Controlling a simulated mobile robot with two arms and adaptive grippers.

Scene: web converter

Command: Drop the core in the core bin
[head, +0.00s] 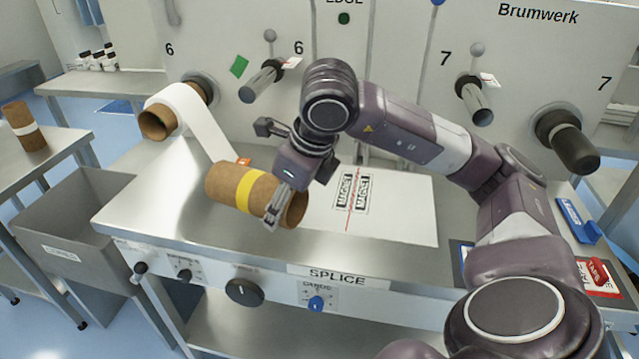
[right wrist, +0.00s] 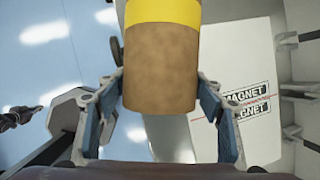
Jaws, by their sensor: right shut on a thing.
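The core, a brown cardboard tube with a yellow band (head: 222,183), is held above the splice table (head: 130,205) and lies roughly sideways. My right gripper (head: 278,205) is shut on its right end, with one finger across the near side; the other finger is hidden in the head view. In the right wrist view the core (right wrist: 160,75) sits between the two blue-grey fingers. The core bin, a grey metal bin (head: 75,225) with a small white label, stands left of the table. Its visible inside looks empty. My left gripper is not in view.
Another brown core (head: 155,123) with white web sits on a spindle behind. A brown tube with a white band (head: 25,128) stands on a side table at far left. Black spindles (head: 475,100) stick out from the machine. Knobs (head: 244,292) line the table front.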

